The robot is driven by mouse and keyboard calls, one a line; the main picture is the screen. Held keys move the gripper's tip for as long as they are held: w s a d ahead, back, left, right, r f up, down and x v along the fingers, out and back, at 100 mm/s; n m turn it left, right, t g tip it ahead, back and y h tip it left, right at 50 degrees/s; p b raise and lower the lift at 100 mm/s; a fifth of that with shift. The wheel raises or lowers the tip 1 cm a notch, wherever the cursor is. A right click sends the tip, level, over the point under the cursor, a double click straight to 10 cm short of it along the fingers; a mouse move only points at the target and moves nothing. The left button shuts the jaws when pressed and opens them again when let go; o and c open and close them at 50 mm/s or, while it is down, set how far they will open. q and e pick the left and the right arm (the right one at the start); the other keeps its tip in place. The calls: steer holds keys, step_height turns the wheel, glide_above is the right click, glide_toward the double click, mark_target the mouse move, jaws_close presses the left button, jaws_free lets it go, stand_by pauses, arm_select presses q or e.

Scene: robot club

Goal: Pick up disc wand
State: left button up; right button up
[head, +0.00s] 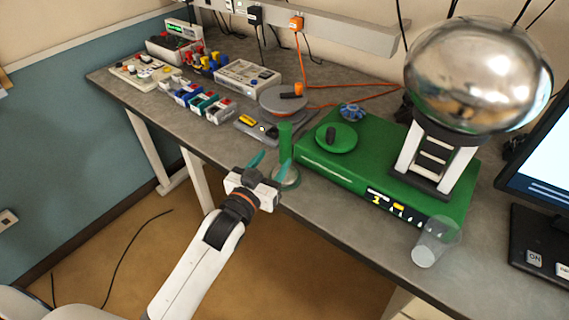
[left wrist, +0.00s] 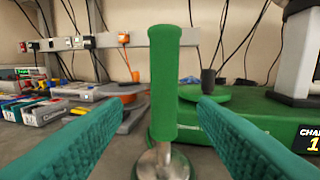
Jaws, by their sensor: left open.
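A wand with an upright green cylindrical handle (head: 285,137) stands near the front edge of the grey bench. In the left wrist view its green handle (left wrist: 164,85) is upright in the gap between my fingers, with a shiny metal rod and round metal disc (left wrist: 163,164) below. My left gripper (head: 270,162) is open, with teal fingers on either side of the view of the handle. The fingers do not touch the handle in the left wrist view (left wrist: 165,105). The gripper partly hides the wand's lower part in the head view. My right gripper is not in view.
A green box (head: 330,178) with a large silver sphere (head: 478,75) stands to the right of the wand. A clear cup (head: 436,243) is near the front edge. A grey round plate (head: 283,100) and several small electrical parts are behind and left.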

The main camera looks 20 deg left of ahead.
mark_target(282, 151)
arm_select(q)
steer(key=shift+w+d, duration=0.1)
steer(key=shift+w, duration=0.45)
steer(key=shift+w+d, duration=0.1)
steer(key=shift+w, duration=0.15)
steer(key=w+p, duration=0.1)
steer(key=w, duration=0.1)
steer(key=w+d, duration=0.1)
steer(key=w, duration=0.1)
steer(key=shift+w+p, duration=0.1)
steer(key=shift+p, duration=0.25)
steer(key=shift+w+f, duration=0.15)
steer(key=shift+w, duration=0.25)
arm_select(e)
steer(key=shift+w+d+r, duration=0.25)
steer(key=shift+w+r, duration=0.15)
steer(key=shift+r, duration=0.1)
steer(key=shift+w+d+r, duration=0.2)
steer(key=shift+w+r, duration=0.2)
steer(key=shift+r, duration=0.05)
arm_select(q)
steer(key=shift+s, duration=0.1)
steer(key=shift+c, duration=0.2)
jaws_close()
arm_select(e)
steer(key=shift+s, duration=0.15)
